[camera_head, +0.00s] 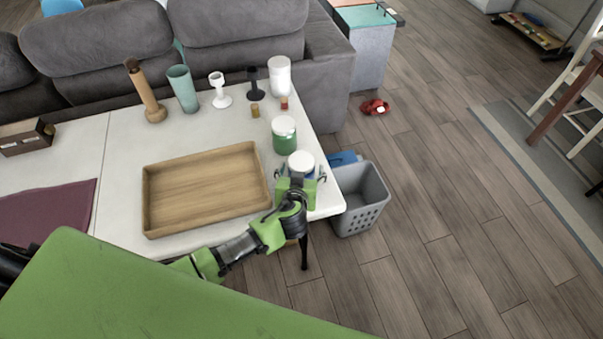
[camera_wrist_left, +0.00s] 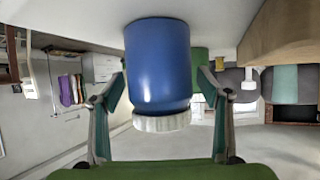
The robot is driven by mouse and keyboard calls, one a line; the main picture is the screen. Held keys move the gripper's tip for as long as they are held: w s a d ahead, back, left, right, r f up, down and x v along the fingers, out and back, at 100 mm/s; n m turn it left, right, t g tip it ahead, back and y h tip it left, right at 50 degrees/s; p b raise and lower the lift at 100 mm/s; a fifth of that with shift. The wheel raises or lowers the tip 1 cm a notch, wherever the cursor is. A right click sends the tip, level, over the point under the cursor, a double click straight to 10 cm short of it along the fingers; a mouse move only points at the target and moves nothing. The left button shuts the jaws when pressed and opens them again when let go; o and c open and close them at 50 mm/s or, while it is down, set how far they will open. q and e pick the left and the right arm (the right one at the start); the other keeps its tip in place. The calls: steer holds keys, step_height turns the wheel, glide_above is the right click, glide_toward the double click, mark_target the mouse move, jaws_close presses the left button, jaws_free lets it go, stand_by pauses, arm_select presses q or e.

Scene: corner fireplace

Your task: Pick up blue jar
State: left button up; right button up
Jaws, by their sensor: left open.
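The blue jar (camera_head: 301,161) with a white lid stands near the right end of the white table (camera_head: 122,130). In the head view my left gripper mostly hides its body. The left wrist view is upside down and shows the jar's blue body (camera_wrist_left: 158,62) large and close, lid downward in the picture. My left gripper (camera_head: 303,175) is open, with one finger on each side of the jar. The fingers (camera_wrist_left: 161,85) also show in the left wrist view, and contact with the jar cannot be told. My right gripper is out of view.
A green jar (camera_head: 284,137) stands just behind the blue jar. A wooden tray (camera_head: 155,222) lies to its left. Cups, a white canister (camera_head: 279,77) and small items stand farther back. A grey basket (camera_head: 370,213) sits on the floor beside the table's right edge.

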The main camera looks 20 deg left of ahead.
arm_select(q)
steer(key=c, duration=1.4)
steer(key=shift+o, duration=0.2)
steer(key=shift+r, duration=0.15)
